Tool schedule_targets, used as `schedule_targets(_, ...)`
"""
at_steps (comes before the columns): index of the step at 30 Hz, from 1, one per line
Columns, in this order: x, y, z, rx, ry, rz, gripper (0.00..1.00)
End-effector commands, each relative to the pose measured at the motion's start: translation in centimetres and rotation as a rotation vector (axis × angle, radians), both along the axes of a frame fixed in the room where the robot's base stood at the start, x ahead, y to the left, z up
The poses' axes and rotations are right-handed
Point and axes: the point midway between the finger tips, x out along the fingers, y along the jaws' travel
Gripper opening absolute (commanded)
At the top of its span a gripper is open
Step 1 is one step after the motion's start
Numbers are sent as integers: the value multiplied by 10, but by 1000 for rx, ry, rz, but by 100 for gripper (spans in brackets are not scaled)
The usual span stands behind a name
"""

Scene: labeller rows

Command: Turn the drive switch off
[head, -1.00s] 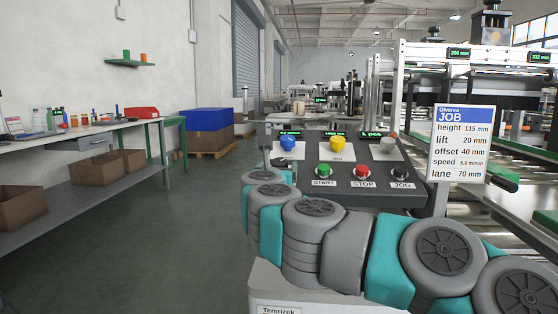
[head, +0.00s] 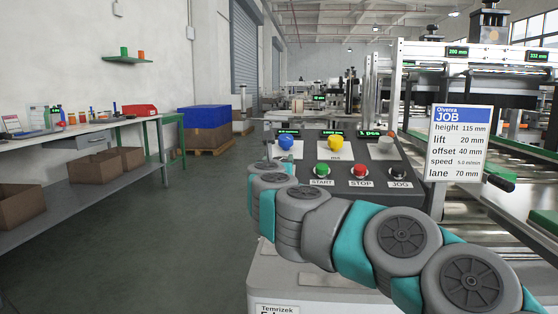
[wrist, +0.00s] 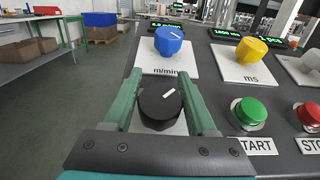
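A round black knob (wrist: 160,105) with a white pointer mark, which I take for the drive switch, stands on the dark control panel (wrist: 222,95) in the wrist view. Its mark slants up to the right. My gripper (wrist: 160,80) is open, with one green finger on each side of the knob. Small gaps seem to show between fingers and knob; contact cannot be told. Any label by the knob is hidden. In the head view my arm covers that corner of the panel, and the knob is not made out.
Beyond the black knob is a blue knob (wrist: 168,40) on a white plate. A yellow knob (wrist: 251,50), green START button (wrist: 249,112) and red STOP button (wrist: 308,116) lie to the right. A JOB sign (head: 459,142) stands right of the panel. Open floor lies left.

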Motion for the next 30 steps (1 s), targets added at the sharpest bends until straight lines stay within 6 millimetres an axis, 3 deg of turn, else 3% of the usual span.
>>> schedule_targets(1, 0, 0, 0, 0, 0, 0, 50)
schedule_targets(15, 0, 0, 0, 0, 0, 0, 0)
schedule_targets(30, 0, 2, 0, -42, 2, 118, 0)
